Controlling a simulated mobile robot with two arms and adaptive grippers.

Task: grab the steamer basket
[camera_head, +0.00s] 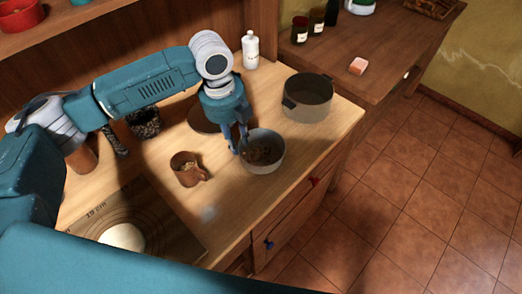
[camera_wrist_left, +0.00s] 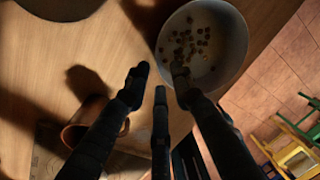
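A round grey bowl-like vessel (camera_head: 266,163) with small brown pieces inside stands on the wooden counter; it may be the steamer basket, but I cannot be sure. It also shows in the left wrist view (camera_wrist_left: 228,55). My left gripper (camera_head: 240,145) points down at the vessel's left rim. In the left wrist view, its dark fingers (camera_wrist_left: 160,82) are spread apart, with one fingertip over the rim and the others outside it. Nothing is visibly clamped, and I cannot tell whether the finger touches the rim. My right gripper is not in view.
A dark pot (camera_head: 308,104) with handles stands behind the vessel. A brown cup (camera_head: 186,172) stands to its left, and a white bottle (camera_head: 250,50) at the back. A round board (camera_head: 205,120) lies behind my gripper. The counter's front right has free room up to its edge.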

